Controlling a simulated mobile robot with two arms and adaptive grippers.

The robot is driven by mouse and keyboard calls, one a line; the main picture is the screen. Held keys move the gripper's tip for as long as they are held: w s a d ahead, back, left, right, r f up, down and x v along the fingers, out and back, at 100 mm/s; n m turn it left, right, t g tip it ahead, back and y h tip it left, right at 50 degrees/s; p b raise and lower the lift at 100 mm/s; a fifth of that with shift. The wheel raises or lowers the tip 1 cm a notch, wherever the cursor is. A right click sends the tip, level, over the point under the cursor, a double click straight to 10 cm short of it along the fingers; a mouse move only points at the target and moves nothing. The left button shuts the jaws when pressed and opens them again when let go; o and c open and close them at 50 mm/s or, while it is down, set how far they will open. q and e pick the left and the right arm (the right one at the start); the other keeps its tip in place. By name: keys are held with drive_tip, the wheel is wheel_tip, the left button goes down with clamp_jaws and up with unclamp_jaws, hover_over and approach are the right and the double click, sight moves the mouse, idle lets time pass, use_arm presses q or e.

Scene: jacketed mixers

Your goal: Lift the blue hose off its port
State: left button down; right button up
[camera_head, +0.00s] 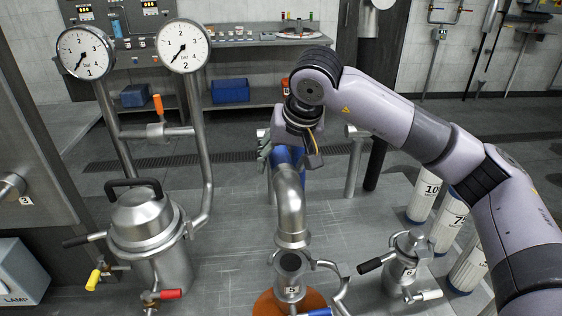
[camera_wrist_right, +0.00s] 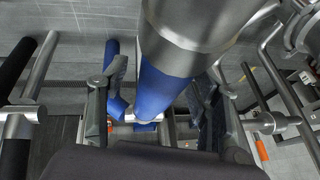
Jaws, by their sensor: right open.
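The blue hose (camera_head: 287,157) shows behind and below my right gripper, joined to a bent metal elbow (camera_head: 290,203). The elbow's lower flange is just above the port marked 5 (camera_head: 290,288), whose dark opening shows, so they look apart. In the right wrist view, the blue hose (camera_wrist_right: 168,88) runs down from a metal collar (camera_wrist_right: 195,28). My right gripper (camera_head: 289,156) is open, with one finger on each side of the hose in the right wrist view (camera_wrist_right: 167,78). Whether either finger touches it, I cannot tell. My left gripper is not in view.
A lidded metal vessel (camera_head: 148,240) with two gauges (camera_head: 184,46) stands at left. A smaller valve marked 6 (camera_head: 405,262) is right of the port. White numbered cylinders (camera_head: 446,228) stand under my right arm. Blue bins (camera_head: 230,91) sit on a back shelf.

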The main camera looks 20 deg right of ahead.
drive_tip(key=shift+w+f, duration=0.3)
drive_tip(key=shift+f, duration=0.35)
drive_tip(key=shift+c, duration=0.5)
clamp_jaws()
